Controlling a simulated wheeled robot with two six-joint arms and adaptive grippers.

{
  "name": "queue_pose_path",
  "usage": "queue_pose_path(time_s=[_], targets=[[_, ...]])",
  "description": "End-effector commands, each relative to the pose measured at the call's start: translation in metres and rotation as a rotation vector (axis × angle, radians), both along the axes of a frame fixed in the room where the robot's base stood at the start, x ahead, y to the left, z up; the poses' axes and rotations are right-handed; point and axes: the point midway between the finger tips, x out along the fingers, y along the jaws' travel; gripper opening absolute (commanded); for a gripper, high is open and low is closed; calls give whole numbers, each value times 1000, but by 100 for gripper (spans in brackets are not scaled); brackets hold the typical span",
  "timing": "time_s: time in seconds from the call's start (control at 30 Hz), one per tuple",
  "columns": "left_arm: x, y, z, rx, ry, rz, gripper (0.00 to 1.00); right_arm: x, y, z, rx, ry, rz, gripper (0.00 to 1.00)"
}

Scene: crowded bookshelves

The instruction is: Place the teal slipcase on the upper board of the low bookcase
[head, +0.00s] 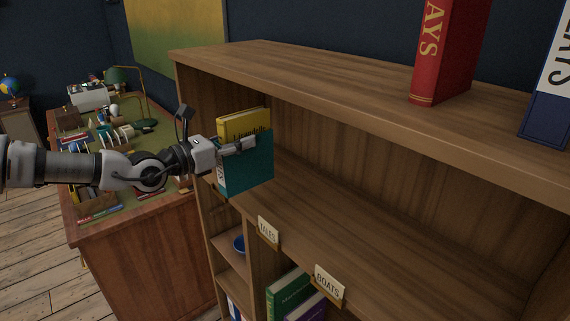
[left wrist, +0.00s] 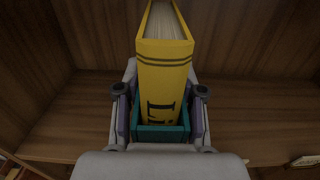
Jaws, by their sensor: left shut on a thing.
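The teal slipcase (head: 252,168) is held upright in my left gripper (head: 248,143) at the left part of the low bookcase's open upper bay. A yellow book (head: 243,122) stands in the slipcase and sticks out above it. In the left wrist view the gripper's fingers lie on both sides of the slipcase (left wrist: 162,134), with the yellow book (left wrist: 162,85) rising from it. The board (head: 350,215) of this bay is bare to the right of the slipcase. I cannot tell whether the slipcase's bottom touches the board. My right gripper is not in view.
The bookcase's top (head: 300,72) bears a red book (head: 445,50) and a blue-and-white book (head: 550,90) at the right. Label cards reading TALES (head: 267,232) and BOATS (head: 328,285) hang at the board's front edge. A cluttered desk (head: 130,245) stands left.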

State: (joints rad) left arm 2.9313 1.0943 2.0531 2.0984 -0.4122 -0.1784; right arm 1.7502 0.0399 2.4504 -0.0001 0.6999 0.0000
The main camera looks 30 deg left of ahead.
Motion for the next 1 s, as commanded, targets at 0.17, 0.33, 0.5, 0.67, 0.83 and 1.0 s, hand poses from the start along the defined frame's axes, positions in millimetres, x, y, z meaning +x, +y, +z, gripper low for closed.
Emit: queue_pose_path(time_s=[0.17, 0.33, 0.5, 0.67, 0.83, 1.0], targets=[[26, 9, 0, 10, 3, 1, 0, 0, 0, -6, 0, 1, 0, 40], [57, 20, -4, 9, 3, -4, 0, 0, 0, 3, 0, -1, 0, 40], [90, 31, -7, 8, 1, -6, 0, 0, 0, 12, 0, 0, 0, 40], [119, 44, -10, 6, 1, -5, 0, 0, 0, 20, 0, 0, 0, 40], [134, 49, -13, 2, -1, -6, 0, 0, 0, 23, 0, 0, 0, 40], [135, 50, -36, -1, 3, -6, 0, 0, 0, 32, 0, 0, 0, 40]])
